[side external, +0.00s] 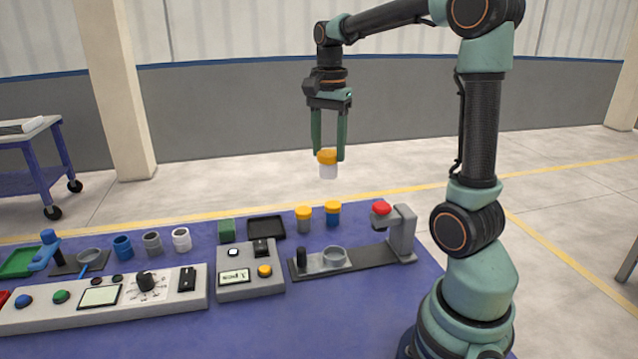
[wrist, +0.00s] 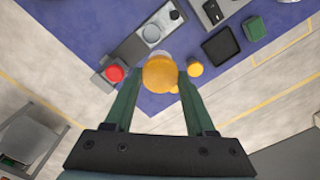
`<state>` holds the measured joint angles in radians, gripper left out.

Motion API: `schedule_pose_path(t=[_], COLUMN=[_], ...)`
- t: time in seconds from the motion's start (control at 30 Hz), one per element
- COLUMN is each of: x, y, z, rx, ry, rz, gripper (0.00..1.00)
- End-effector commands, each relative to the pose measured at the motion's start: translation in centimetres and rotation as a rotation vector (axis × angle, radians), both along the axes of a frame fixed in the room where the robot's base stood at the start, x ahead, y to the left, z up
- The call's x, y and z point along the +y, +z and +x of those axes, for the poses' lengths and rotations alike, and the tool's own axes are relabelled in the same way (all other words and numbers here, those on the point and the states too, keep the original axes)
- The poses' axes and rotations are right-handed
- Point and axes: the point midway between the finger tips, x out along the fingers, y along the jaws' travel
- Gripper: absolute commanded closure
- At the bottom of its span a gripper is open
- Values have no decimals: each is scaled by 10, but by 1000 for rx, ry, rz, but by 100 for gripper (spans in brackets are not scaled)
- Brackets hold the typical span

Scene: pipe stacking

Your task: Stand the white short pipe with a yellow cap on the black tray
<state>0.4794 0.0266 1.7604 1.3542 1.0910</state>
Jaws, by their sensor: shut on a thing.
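The white short pipe with a yellow cap (side external: 328,165) hangs upright in the air, cap upward, high above the blue table. My gripper (side external: 328,152) is shut on it, with the fingertips at the yellow cap. In the wrist view the yellow cap (wrist: 160,74) shows between the two green fingers and hides most of the white body. The black tray (side external: 266,227) lies empty on the table, below and to the left of the held pipe in the side view. The tray also shows in the wrist view (wrist: 221,46), up and right of the cap.
A grey pipe with a yellow cap (side external: 304,219) and a blue one with a yellow cap (side external: 333,213) stand right of the tray. A green block (side external: 226,231) sits left of it. A press with a red knob (side external: 381,208) stands at right. Uncapped pipes (side external: 152,243) stand further left.

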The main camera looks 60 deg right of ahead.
Motion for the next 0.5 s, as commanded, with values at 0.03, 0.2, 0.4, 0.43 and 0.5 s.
schedule_pose_path(t=[0.03,0.2,0.4,0.43,0.5], x=[-3,-12,-19,-20,-21], y=[3,11,14,14,13], z=[12,51,94,101,114], rx=[1,3,4,3,3], ry=[1,2,2,2,1], rz=[1,1,2,1,1], gripper=[100,100,100,100,100])
